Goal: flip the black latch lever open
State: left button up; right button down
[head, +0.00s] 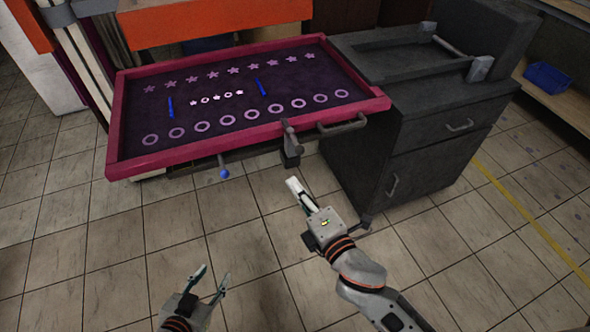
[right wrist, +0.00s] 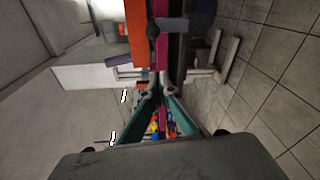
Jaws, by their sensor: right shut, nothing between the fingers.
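The black latch lever (head: 290,140) is a dark grey piece at the front edge of the pink-framed printing screen (head: 240,155), with a dark block hanging below the rim. My right gripper (head: 293,186) is shut and empty, just below and in front of that latch, apart from it in the head view. In the right wrist view the shut fingertips (right wrist: 158,92) point at the pink rim, and a dark grey piece (right wrist: 172,25), probably the latch, crosses the rim above them. My left gripper (head: 215,272) is open and empty, low over the floor.
A grey handle (head: 342,126) sticks out of the frame right of the latch. A blue-knobbed lever (head: 223,173) hangs below the rim to its left. A dark cabinet (head: 420,140) stands close on the right. The tiled floor in front is clear.

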aim_at(292, 135)
jog(key=w+p, duration=0.1)
jog(key=w, duration=0.8)
jog(key=shift+r, duration=0.1)
dwell(0.4)
